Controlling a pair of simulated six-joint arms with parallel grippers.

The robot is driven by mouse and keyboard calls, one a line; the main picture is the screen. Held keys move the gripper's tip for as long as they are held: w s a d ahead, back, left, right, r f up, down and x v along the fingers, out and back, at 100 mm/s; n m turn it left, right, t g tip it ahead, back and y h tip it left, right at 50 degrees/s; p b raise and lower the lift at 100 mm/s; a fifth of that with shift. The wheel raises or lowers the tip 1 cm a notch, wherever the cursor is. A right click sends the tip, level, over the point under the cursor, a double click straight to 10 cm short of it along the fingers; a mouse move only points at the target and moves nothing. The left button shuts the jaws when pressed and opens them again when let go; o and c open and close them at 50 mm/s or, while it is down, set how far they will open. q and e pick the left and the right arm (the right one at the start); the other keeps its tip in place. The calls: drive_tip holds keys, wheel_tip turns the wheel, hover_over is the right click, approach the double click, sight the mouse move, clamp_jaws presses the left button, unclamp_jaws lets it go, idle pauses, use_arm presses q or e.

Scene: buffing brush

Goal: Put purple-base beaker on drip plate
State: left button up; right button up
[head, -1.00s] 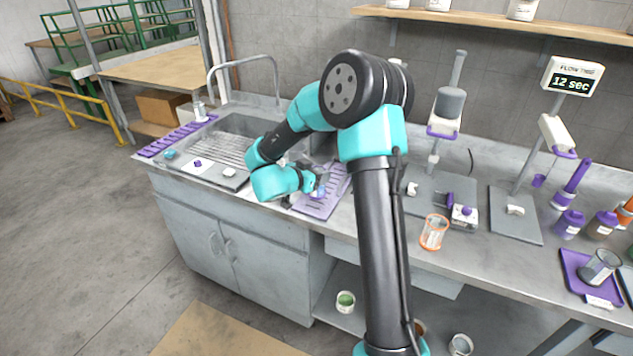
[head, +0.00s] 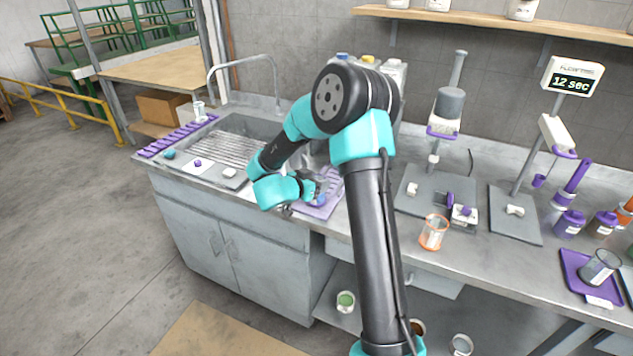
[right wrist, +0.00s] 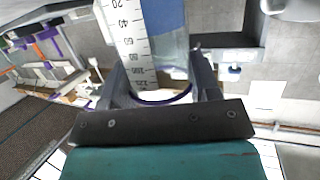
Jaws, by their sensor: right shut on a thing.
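My right gripper (head: 318,189) is shut on a clear graduated beaker. In the right wrist view the beaker (right wrist: 135,45) fills the space between the fingers (right wrist: 160,85), with a purple ring at its near end and a blue area on its side. In the head view the beaker is small and mostly hidden by the gripper. Just below the gripper lies a lilac slatted plate (head: 318,208) on the counter, partly covered by my arm. I cannot tell whether the beaker touches it. My left gripper is not in view.
The sink with a metal rack (head: 235,148) lies to the left. An orange-rimmed beaker (head: 433,233) stands right of my arm, near the counter's front edge. Farther right are stands, purple-capped bottles (head: 570,223) and a purple tray (head: 572,262) with another beaker (head: 601,268).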

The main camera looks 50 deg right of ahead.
drive_tip(key=shift+f, duration=0.15)
drive_tip(key=o, duration=1.2)
drive_tip(key=shift+a+r, duration=0.2)
drive_tip(key=shift+r, duration=0.05)
drive_tip(key=v, duration=1.1)
drive_tip(key=shift+a+r, duration=0.1)
drive_tip(key=shift+a, duration=0.2)
